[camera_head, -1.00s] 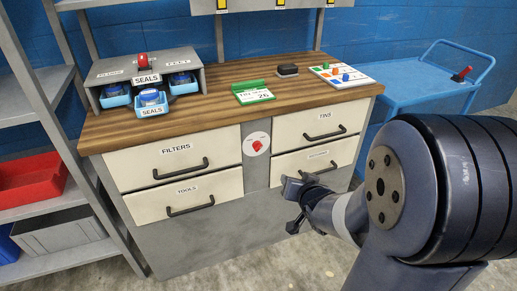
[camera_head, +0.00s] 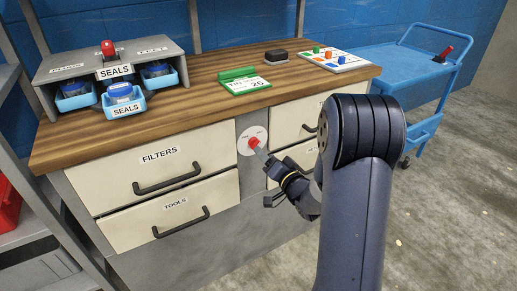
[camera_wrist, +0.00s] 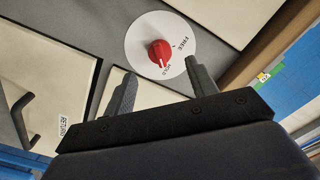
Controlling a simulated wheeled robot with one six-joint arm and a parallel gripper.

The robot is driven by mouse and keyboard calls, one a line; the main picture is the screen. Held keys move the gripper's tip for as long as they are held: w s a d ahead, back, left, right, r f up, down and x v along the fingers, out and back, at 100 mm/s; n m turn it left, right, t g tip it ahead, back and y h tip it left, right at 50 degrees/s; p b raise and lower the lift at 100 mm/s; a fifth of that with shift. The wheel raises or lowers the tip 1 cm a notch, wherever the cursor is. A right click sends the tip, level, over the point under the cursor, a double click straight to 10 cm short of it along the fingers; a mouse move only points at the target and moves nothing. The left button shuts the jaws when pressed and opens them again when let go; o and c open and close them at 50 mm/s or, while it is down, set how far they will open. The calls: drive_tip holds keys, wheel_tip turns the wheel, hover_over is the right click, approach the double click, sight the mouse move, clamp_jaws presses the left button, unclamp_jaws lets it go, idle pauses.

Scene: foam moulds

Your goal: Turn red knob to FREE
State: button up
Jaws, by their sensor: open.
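The red knob (camera_head: 254,142) sits on a round white dial (camera_head: 244,148) on the grey panel between the drawer columns. A small pale mark on the knob's lower end faces the HOLD side. My gripper (camera_head: 268,178) is open and empty in front of the dial. In the wrist view its fingertips (camera_wrist: 160,70) are spread wide, one on each side below the knob. I see no contact with the knob.
Drawers labelled FILTERS (camera_head: 160,165) and TOOLS (camera_head: 175,210) have black handles projecting left of the dial. More drawers (camera_head: 295,125) lie to the right, partly behind my arm. The wooden worktop (camera_head: 200,92) overhangs above. A blue trolley (camera_head: 390,75) stands right.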

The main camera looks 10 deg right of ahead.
sight(255, 144)
drive_tip(key=shift+x, duration=2.75)
drive_tip(key=shift+c, duration=0.4)
drive_tip(key=c, duration=0.9)
